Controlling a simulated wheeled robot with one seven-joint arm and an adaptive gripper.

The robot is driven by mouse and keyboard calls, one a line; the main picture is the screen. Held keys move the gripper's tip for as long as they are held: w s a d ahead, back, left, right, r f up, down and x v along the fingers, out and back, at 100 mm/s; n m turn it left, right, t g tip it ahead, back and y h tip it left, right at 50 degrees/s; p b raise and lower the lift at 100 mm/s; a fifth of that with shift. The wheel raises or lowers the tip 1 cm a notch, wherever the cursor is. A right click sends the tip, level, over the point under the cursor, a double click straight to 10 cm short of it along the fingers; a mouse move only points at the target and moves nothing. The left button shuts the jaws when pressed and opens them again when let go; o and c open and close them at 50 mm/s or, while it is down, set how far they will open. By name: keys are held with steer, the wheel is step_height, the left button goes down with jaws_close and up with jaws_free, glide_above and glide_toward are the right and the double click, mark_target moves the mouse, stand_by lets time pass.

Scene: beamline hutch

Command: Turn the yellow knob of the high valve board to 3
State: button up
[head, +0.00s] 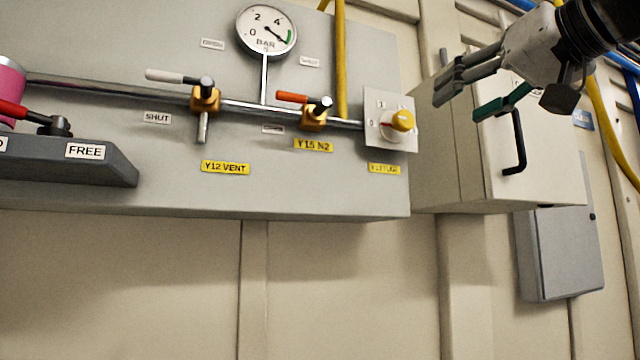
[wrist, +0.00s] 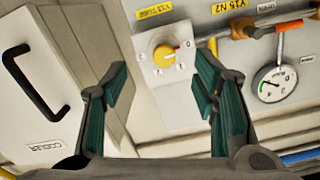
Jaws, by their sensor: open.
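The yellow knob (head: 402,120) sits on a pale square dial plate (head: 385,139) at the right end of the high valve board (head: 300,194). In the wrist view the knob (wrist: 163,55) shows between my fingers, beyond their tips, with a red pointer mark and small numerals around it. The pointer appears to be at or near 0. My gripper (head: 458,90) is open and empty, up and to the right of the knob in the head view. In the wrist view its green-padded fingers (wrist: 165,80) stand apart, not touching the knob.
A white-handled Y12 vent valve (head: 205,98), a red-handled Y15 N2 valve (head: 315,114) and a pressure gauge (head: 266,30) are left of the knob. A cooler cabinet (head: 535,150) with a black handle stands right. The wall below the board is clear.

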mark_target(407, 119)
steer(key=shift+t, duration=0.3)
steer(key=x, duration=0.4)
steer(key=r+p+x, duration=0.1)
steer(key=x, duration=0.4)
steer(key=r+p+x, duration=0.1)
steer(key=x, duration=0.3)
steer(key=shift+w+r, duration=0.2)
steer(key=shift+c, duration=0.3)
steer(key=c, duration=1.1)
